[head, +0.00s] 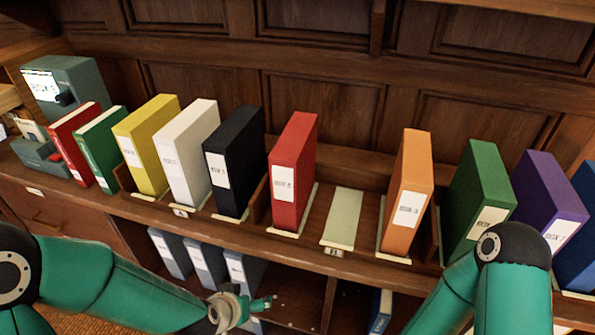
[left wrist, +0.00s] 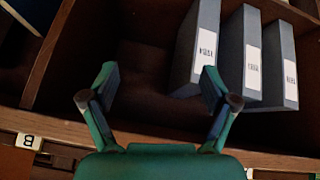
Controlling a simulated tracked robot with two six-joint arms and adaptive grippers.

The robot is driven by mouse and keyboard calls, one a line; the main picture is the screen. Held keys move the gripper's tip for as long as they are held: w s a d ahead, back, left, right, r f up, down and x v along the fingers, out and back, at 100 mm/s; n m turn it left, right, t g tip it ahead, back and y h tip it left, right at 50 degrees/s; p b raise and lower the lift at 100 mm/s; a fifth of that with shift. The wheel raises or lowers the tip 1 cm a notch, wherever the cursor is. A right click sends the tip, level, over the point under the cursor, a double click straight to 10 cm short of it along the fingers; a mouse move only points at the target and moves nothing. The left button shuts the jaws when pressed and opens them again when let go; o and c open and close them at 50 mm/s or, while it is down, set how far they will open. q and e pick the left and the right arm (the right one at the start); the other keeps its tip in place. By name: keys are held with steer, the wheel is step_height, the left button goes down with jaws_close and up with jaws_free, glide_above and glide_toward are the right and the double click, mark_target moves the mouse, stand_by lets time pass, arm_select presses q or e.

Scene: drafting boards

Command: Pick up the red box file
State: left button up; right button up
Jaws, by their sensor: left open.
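The red box file (head: 292,172) stands upright on the upper shelf, near the middle of the head view, with a white label on its spine. It stands on a pale mat, between the black box file (head: 235,160) and an empty pale mat (head: 343,217). My left gripper (head: 245,306) is below and left of it, in front of the lower shelf, and does not touch it. The left wrist view shows this gripper (left wrist: 160,80) open and empty, facing grey box files (left wrist: 195,50). The red box file is not in that view. My right arm shows at the right, its gripper out of frame.
Yellow (head: 147,145) and white (head: 187,150) box files stand left; orange (head: 407,190), green (head: 478,195) and purple (head: 548,200) ones stand right. Thin red (head: 75,142) and green (head: 102,148) files are farther left. A low divider (head: 258,196) stands beside the red box file.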

arm_select(q)
steer(key=w+d+r+m+t, duration=0.1)
steer(key=d+r+t, duration=0.1)
steer(key=r, duration=0.6)
steer(key=w+d+r+t, duration=0.2)
steer(key=r, duration=0.5)
steer(key=m+t+h, duration=0.1)
steer(key=t, duration=0.1)
glide_toward(285, 195)
steer(key=b+x, duration=0.2)
steer(key=x, duration=0.6)
steer(key=shift+r+x, duration=0.15)
steer(key=shift+x, duration=1.4)
steer(key=shift+r+x, duration=0.15)
steer(key=shift+x, duration=1.4)
steer(key=shift+w+a, duration=0.1)
jaws_close()
steer(key=shift+w+r, duration=0.1)
steer(key=shift+r, duration=0.1)
